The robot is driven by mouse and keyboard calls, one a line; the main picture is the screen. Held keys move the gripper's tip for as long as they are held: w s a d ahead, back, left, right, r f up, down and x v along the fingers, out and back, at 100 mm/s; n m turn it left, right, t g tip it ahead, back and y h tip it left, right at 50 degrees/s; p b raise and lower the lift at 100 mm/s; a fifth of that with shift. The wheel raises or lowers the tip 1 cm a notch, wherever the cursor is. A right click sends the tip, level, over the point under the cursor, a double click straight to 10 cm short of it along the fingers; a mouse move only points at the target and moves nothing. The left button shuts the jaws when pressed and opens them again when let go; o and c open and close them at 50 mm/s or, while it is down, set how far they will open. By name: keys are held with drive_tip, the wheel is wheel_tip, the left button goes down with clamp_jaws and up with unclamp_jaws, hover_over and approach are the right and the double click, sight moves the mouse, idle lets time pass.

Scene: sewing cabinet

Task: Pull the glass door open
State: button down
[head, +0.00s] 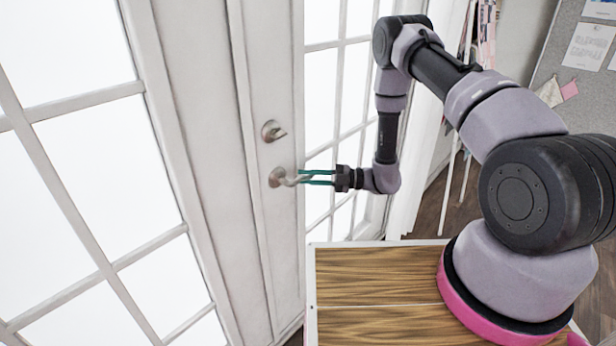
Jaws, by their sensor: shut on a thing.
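The white glass door (276,90) stands in front of me, with several panes and a narrow frame. It looks shut or nearly so; I cannot tell exactly. A metal lever handle (279,178) sits on its frame at mid height. A round lock with a thumb-turn (272,131) is just above the handle. My gripper (304,178) reaches in from the right with its green fingers at the lever. It is shut on the handle's lever, and the fingers partly hide the lever's end.
Another white glazed panel (160,150) fills the left side. A wood-topped surface (375,275) lies below my arm. At the right are a grey pinboard (575,70) with papers and hanging fabric (487,40). Some dark wooden floor (437,200) shows between.

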drive_tip(key=shift+s+a+f+m+t+y, duration=0.2)
drive_tip(key=shift+f+m+t+y, duration=0.35)
drive_tip(key=shift+m, duration=0.6)
drive_tip(key=shift+s+a+f+m+t+y, duration=0.15)
drive_tip(key=shift+f+m+t+y, duration=0.25)
drive_tip(key=shift+f+m+y, duration=0.55)
drive_tip(key=shift+s+a+f+m+t+y, duration=0.1)
drive_tip(key=shift+s+f+m+t+y, duration=0.25)
drive_tip(key=shift+m, duration=0.95)
drive_tip(key=shift+w+f+y, duration=0.1)
drive_tip(key=shift+y, duration=0.15)
